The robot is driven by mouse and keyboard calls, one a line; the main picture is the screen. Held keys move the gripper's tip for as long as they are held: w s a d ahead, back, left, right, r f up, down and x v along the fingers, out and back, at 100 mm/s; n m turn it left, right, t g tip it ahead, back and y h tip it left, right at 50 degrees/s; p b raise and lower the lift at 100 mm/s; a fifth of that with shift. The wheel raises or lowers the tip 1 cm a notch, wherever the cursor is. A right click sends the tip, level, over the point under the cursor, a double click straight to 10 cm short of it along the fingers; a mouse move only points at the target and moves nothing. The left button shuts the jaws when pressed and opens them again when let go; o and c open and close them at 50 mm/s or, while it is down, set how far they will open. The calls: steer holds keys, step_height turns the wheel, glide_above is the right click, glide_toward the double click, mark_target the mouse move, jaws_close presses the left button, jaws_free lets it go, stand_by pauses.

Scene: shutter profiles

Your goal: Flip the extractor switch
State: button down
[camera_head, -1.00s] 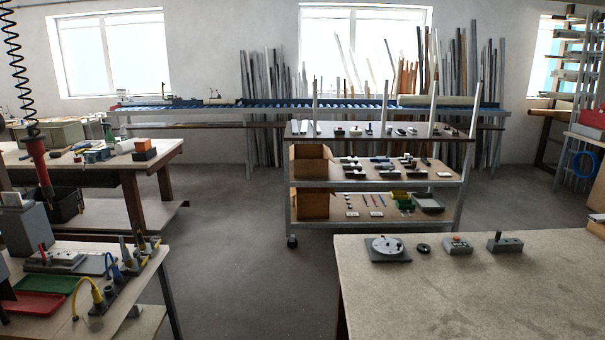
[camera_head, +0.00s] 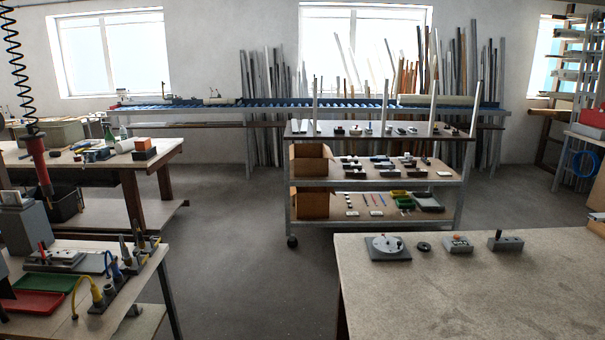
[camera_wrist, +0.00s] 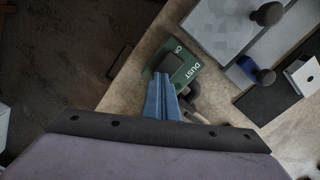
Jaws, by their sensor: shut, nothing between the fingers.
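In the wrist view a green switch box (camera_wrist: 208,75) lettered "DUST" and "ON" sits at the edge of a pale tabletop. A dark rocker or lever (camera_wrist: 172,65) shows on it. My gripper (camera_wrist: 162,80), with blue fingers, is shut and empty. Its tips appear right at the box beside the dark rocker; I cannot tell whether they touch. The fingers hide part of the box's near side. My gripper does not show in the head view, and I cannot make out the green box there.
In the wrist view, a grey plate (camera_wrist: 230,28) with black knobs lies beyond the box, near a white block (camera_wrist: 303,76). A dark round-ended part (camera_wrist: 194,92) is close to the fingers. Open floor (camera_wrist: 60,60) lies left. The head view shows a right-hand bench (camera_head: 450,300) with small devices.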

step_height(320, 180, up, 7)
steer(key=p, duration=0.6)
stand_by(0.5)
steer(key=shift+f, duration=0.1)
